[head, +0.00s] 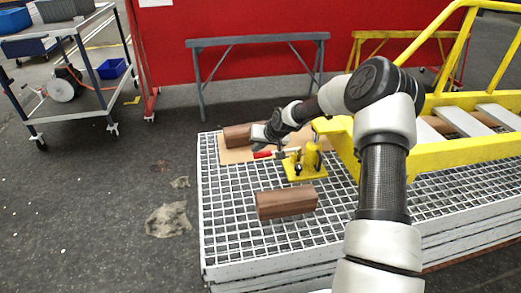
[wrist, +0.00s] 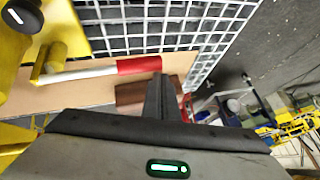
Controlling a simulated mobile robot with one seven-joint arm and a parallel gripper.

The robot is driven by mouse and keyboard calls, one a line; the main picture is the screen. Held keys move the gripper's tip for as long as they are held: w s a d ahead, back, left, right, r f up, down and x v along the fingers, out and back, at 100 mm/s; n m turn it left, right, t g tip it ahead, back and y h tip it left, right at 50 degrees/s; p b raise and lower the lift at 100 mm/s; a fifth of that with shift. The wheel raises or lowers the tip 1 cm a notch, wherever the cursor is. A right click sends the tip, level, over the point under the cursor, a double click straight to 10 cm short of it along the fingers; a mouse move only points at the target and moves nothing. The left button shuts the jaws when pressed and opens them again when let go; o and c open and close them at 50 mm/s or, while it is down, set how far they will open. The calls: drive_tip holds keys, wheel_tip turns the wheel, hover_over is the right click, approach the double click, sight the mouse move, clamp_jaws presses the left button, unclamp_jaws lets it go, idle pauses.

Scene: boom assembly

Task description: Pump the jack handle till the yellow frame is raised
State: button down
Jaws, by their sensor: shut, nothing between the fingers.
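The yellow jack (head: 310,158) stands on the white grating beside the end of the yellow frame (head: 440,156). Its handle has a red grip (head: 262,154) pointing left, close to level. In the wrist view the pale handle shaft (wrist: 80,73) runs from the yellow jack body (wrist: 62,30) to the red grip (wrist: 138,65). My gripper (head: 266,141) is just above the grip in the head view. In the wrist view its shut, empty fingers (wrist: 161,82) are by the grip's free end. I cannot tell whether they touch it.
A brown block (head: 286,203) lies on the grating (head: 225,225) in front of the jack. Another brown block (head: 237,135) lies behind it, by a tan board (head: 228,154). A cart (head: 75,75) stands at left; the floor between is mostly clear.

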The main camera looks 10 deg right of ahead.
drive_tip(key=s+a+r+p, duration=0.1)
drive_tip(key=s+r+p, duration=0.1)
drive_tip(key=s+r, duration=0.3)
wheel_tip(320, 180, up, 5)
drive_tip(key=shift+a+f, duration=0.15)
idle(0.4)
